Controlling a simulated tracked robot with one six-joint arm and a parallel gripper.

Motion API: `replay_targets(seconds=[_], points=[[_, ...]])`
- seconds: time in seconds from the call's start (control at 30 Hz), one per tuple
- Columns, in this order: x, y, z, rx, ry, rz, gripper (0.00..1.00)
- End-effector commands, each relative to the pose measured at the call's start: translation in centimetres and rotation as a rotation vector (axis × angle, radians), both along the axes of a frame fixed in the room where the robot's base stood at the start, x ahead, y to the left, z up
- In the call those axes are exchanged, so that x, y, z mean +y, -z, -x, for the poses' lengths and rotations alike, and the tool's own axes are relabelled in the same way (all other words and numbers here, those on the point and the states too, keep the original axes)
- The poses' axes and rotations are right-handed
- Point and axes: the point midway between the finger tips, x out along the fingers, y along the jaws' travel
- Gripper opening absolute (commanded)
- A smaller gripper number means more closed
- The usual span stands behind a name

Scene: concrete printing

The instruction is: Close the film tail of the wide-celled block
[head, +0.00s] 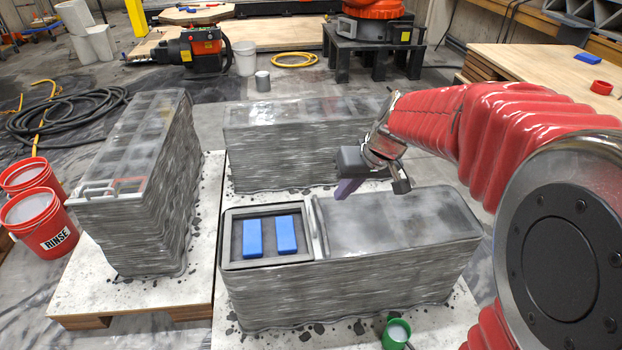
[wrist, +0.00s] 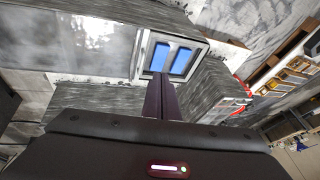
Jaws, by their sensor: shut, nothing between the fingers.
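Clear film (head: 400,218) covers the right part of the front block's top. I cannot tell whether the fingers touch anything.
A left block (head: 130,225) has film over several cells and a pale handle (head: 110,188) at its near end. A back block (head: 270,155) also carries film. Red rinse buckets (head: 40,225) stand at the far left. A green cup (head: 397,333) is in front.

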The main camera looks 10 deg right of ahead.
Motion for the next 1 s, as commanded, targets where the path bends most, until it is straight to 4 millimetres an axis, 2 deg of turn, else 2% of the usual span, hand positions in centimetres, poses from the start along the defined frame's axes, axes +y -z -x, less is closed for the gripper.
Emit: replay_targets(seconds=[0.2, 0.57, 1.0], points=[[-1.0, 2.8, -3.9, 0.008, -0.011, -0.040, 0.00], [-3.0, 8.4, -9.7, 0.006, -0.022, -0.103, 0.00], [-6.3, 17.1, -15.3, -0.009, -0.016, -0.168, 0.00]])
